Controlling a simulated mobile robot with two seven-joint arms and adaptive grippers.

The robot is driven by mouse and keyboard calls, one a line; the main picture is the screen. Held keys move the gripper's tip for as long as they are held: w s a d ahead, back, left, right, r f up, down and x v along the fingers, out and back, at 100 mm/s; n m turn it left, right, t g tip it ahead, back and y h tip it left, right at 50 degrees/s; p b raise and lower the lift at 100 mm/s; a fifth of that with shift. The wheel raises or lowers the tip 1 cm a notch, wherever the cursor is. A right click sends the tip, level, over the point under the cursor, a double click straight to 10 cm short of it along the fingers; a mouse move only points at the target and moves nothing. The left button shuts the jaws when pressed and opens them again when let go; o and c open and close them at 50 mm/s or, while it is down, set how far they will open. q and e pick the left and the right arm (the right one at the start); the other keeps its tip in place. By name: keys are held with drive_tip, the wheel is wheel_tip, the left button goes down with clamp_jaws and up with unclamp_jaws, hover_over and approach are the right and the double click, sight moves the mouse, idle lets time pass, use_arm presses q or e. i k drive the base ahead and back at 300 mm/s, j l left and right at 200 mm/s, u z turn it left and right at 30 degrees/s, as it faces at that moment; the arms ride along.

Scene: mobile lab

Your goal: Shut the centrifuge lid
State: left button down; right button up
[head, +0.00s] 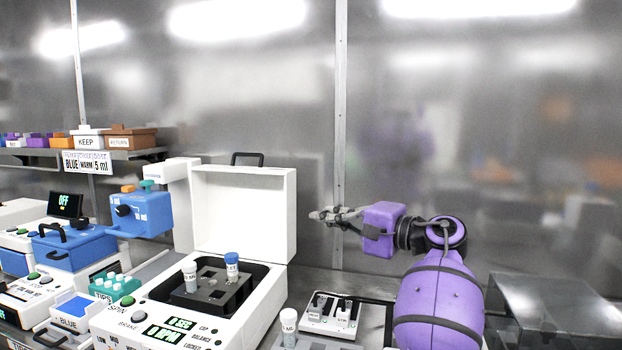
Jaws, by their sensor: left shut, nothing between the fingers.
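The white centrifuge (262,318) stands at the centre left with display panels on its front. Its lid (244,212) is open and stands upright at the back, with a black handle (247,155) on its top edge. In the dark rotor (212,291) stand a white-capped tube (190,276) and a blue-capped tube (232,266). My left gripper (318,215), on the purple arm, is shut and empty. It points left, just to the right of the raised lid, and appears apart from it. My right gripper is not in view.
A small white device (331,317) and a white-capped vial (289,324) stand right of the centrifuge. A blue-headed machine (140,212) stands to its left. A shelf with KEEP (88,142) and RETURN (128,142) boxes is at the back left. A clear box (555,308) is at right.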

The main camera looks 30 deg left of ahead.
sight(251, 212)
drive_tip(key=i+j, duration=0.65)
drive_tip(key=i, duration=0.25)
